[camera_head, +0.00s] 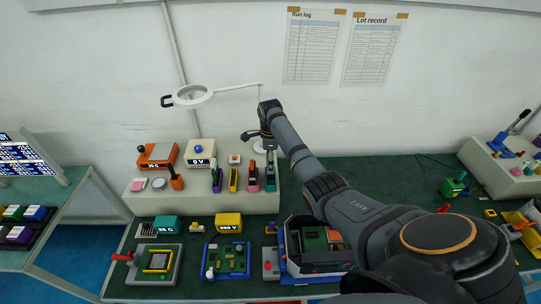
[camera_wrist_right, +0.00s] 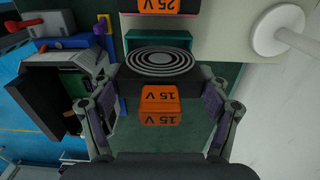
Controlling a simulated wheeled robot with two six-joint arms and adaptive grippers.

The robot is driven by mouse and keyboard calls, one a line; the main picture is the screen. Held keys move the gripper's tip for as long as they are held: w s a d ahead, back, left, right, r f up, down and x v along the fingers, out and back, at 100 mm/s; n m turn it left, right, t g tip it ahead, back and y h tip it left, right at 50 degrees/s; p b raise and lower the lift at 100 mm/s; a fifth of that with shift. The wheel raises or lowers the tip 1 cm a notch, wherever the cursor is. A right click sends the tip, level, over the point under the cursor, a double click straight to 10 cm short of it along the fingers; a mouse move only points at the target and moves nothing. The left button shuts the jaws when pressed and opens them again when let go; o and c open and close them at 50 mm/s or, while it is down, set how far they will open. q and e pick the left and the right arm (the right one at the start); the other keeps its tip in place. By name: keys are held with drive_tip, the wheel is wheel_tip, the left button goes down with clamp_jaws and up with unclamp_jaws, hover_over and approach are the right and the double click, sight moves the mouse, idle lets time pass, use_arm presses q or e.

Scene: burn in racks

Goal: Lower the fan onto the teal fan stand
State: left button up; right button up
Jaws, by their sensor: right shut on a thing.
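My right gripper (camera_head: 252,135) is by the back right end of the cream shelf, partly hidden by its wrist. In the right wrist view, my right gripper (camera_wrist_right: 161,88) is shut on the fan (camera_wrist_right: 161,64), a black body with white concentric rings on its face. An orange block marked 15 V (camera_wrist_right: 158,103) shows against the fan's near side; I cannot tell whether it is attached. The teal fan stand (camera_wrist_right: 145,39) shows just beyond the fan, partly hidden by it. I cannot tell whether they touch. My left gripper is not in view.
The cream shelf (camera_head: 205,203) holds several tools and displays. A white lamp base (camera_wrist_right: 281,29) stands close to the right gripper in the wrist view. An open dark case (camera_head: 318,262) with boards sits below my arm. Green table (camera_head: 390,170) is clear right of the shelf.

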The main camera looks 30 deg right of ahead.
wheel_tip(320, 180, down, 2)
drive_tip(key=shift+f+b, duration=0.1)
drive_tip(key=shift+b, duration=0.25)
drive_tip(key=shift+s+f, duration=0.1)
drive_tip(key=shift+f, duration=0.2)
drive_tip(key=shift+f+b, duration=0.3)
drive_tip(key=shift+f, duration=0.3)
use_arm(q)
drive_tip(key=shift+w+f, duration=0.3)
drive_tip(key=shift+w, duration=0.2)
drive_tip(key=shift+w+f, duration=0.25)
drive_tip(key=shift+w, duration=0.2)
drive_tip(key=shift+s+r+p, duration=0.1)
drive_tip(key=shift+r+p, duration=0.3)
use_arm(e)
drive_tip(key=shift+r, duration=0.1)
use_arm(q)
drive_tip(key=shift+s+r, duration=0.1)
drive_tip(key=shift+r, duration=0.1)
use_arm(e)
drive_tip(key=shift+f, duration=0.55)
drive_tip(key=o, duration=1.2)
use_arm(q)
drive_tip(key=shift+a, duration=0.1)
